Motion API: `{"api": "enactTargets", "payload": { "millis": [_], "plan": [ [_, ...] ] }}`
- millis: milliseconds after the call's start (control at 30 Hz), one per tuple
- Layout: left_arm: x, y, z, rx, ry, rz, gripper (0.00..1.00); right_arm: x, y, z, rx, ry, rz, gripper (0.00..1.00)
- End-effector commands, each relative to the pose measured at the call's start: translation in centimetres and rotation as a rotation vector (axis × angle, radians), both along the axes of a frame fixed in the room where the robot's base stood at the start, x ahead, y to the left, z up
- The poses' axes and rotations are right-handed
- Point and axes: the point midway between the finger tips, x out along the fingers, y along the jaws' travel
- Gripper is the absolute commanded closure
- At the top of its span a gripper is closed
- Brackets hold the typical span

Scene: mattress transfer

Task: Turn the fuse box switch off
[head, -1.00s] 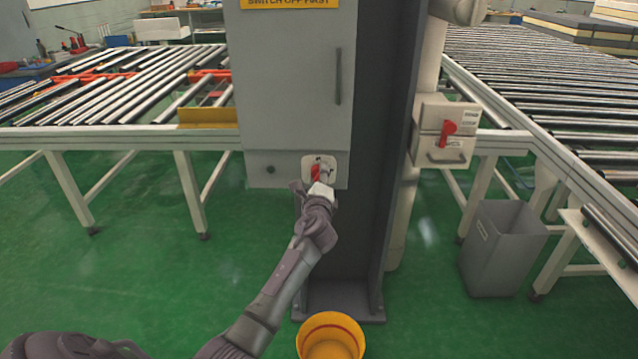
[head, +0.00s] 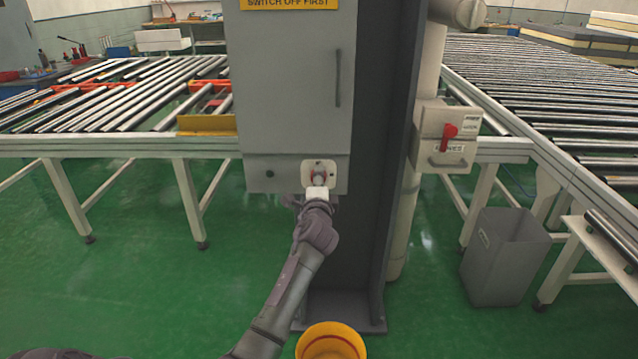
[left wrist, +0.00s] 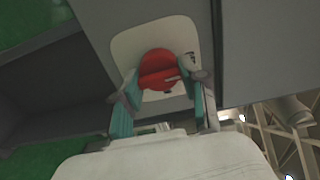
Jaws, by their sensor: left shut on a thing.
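The fuse box (head: 293,90) is a tall grey cabinet on a dark column, with a yellow "switch off first" label on top. Its red rotary switch (left wrist: 158,62) sits on a pale plate (head: 333,170) at the cabinet's lower right. My left gripper (head: 319,180) is at this plate and covers most of the switch in the head view. In the left wrist view, my left gripper's two fingers (left wrist: 158,82) lie on either side of the red switch's grip bar and are shut on it. My right gripper is not in view.
A white box with a red lever (head: 449,131) hangs right of the column. A yellow bucket (head: 331,331) stands on the floor in front. A grey bin (head: 503,257) stands at the right. Roller conveyors (head: 130,95) flank the cabinet. Green floor is clear at the left.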

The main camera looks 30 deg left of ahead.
Motion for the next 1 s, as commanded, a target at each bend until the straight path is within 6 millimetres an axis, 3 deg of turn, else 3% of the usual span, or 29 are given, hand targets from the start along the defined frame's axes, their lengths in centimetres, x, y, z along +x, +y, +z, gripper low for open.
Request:
{"api": "enactTargets", "payload": {
  "millis": [300, 333, 500, 833, 1000],
  "plan": [
    [0.0, 0.0, -0.2, -0.008, 0.001, 0.000, 0.92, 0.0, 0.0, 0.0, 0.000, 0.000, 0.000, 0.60],
    [0.0, 0.0, -0.2, -0.007, 0.002, 0.000, 0.55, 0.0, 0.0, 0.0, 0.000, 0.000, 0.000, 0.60],
    [0.0, 0.0, -0.2, -0.006, 0.001, 0.000, 0.31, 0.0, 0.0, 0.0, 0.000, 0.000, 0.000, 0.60],
    [-0.2, -0.2, -0.1, -0.004, 0.000, 0.000, 0.31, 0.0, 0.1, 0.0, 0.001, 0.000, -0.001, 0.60],
    [-2.2, -1.4, -0.1, -0.004, 0.000, -0.002, 0.31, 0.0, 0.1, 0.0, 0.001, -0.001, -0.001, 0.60]
  ]
}}
